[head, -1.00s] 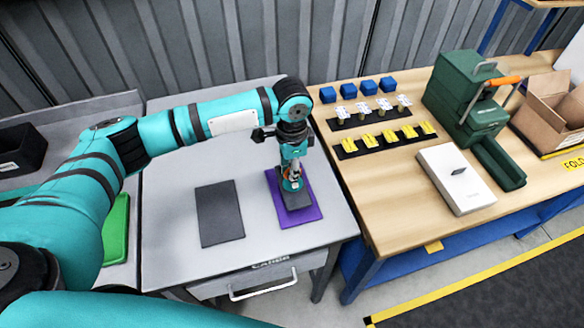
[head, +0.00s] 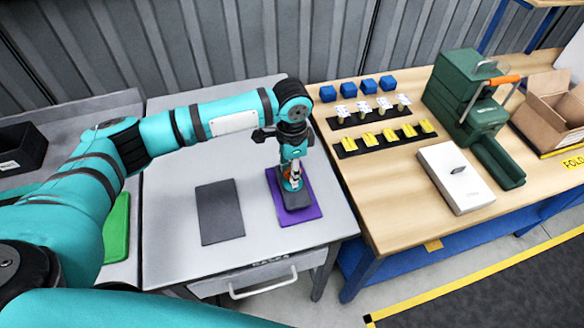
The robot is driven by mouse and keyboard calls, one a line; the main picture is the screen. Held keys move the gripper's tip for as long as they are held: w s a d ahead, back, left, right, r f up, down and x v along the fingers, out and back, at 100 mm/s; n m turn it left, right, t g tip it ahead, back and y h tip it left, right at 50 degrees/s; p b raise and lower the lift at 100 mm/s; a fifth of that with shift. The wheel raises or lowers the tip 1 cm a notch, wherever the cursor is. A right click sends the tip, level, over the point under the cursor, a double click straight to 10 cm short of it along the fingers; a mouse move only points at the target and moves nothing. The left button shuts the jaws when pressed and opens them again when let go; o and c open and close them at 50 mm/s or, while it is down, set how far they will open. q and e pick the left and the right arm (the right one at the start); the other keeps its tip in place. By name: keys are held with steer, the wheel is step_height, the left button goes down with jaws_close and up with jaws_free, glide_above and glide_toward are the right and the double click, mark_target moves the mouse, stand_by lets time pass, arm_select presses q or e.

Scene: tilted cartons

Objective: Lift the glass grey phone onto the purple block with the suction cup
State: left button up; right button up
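The purple block (head: 313,211) is a flat slab near the right edge of the grey table. A dark grey, flat piece that looks like the phone (head: 296,202) lies over it, leaving a purple border showing. My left gripper (head: 292,181) points down right above the phone. A small pale and orange piece, seemingly the suction cup (head: 295,172), shows between its fingers. The gripper appears shut on it; whether the cup touches the phone is hard to see. A dark grey slab (head: 220,212) lies bare to the left. My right gripper is not in view.
A green slab (head: 117,228) and a black bin (head: 20,150) are at the left. On the wooden table at right are blue blocks (head: 366,85), yellow pieces (head: 390,136), a white box (head: 455,178), a green toolbox (head: 466,95) and a carton (head: 553,108).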

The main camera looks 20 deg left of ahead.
arm_select(q)
steer(key=shift+o, duration=0.9)
steer(key=shift+r, duration=0.2)
step_height(320, 180, up, 12)
steer(key=shift+f, duration=0.2)
